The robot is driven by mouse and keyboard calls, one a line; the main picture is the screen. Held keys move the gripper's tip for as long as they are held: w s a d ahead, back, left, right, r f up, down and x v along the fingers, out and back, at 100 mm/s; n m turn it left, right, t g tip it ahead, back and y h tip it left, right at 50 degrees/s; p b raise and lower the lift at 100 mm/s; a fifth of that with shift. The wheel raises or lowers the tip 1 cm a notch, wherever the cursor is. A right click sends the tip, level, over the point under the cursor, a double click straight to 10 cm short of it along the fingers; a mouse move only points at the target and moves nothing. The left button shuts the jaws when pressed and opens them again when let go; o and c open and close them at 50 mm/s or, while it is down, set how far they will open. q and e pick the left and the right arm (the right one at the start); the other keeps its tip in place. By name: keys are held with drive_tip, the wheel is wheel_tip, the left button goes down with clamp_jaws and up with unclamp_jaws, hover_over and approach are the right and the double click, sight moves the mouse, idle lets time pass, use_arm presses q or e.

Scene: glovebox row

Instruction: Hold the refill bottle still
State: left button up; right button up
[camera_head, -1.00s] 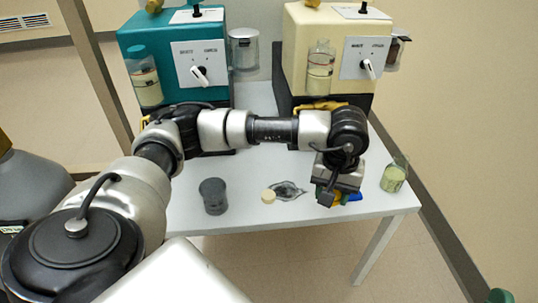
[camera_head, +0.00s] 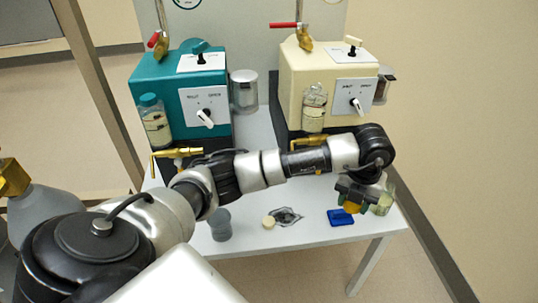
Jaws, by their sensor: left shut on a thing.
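A clear bottle (camera_head: 387,197) with pale green contents stands near the right edge of the white table, partly hidden by my gripper. I cannot tell whether it is the refill bottle. My left gripper (camera_head: 352,204) is in front and to its left, pointing down. It is shut on a small amber-yellow thing (camera_head: 352,208) between its dark fingers. I cannot tell whether the gripper touches the clear bottle. Labelled bottles stand in front of the teal box (camera_head: 155,123) and the cream box (camera_head: 314,108). My right gripper is not in view.
On the table (camera_head: 290,235) are a blue tray (camera_head: 341,217), a crumpled grey piece (camera_head: 286,216), a cream lid (camera_head: 268,222) and a dark grey jar (camera_head: 220,226). The teal box (camera_head: 190,75) and cream box (camera_head: 315,75) stand behind my arm, with switch panels.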

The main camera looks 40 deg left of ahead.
use_arm(q)
drive_tip(key=n, duration=0.3)
drive_tip(key=n+p, duration=0.1)
drive_tip(key=n, duration=0.3)
drive_tip(key=n+p, duration=0.1)
drive_tip(key=n, duration=0.2)
drive_tip(key=shift+w+d+r+n, duration=0.15)
drive_tip(key=shift+w+r+n, duration=0.1)
drive_tip(key=shift+r+n, duration=0.15)
drive_tip(key=shift+f+n, duration=0.15)
drive_tip(key=shift+n, duration=0.15)
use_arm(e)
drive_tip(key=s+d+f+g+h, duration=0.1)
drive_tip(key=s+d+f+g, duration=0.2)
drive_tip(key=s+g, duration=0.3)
use_arm(q)
drive_tip(key=b, duration=0.1)
hover_over(302, 220)
wheel_tip(302, 220, down, 7)
drive_tip(key=shift+r, duration=0.1)
drive_tip(key=shift+f+b, duration=0.7)
drive_tip(key=shift+f, duration=1.35)
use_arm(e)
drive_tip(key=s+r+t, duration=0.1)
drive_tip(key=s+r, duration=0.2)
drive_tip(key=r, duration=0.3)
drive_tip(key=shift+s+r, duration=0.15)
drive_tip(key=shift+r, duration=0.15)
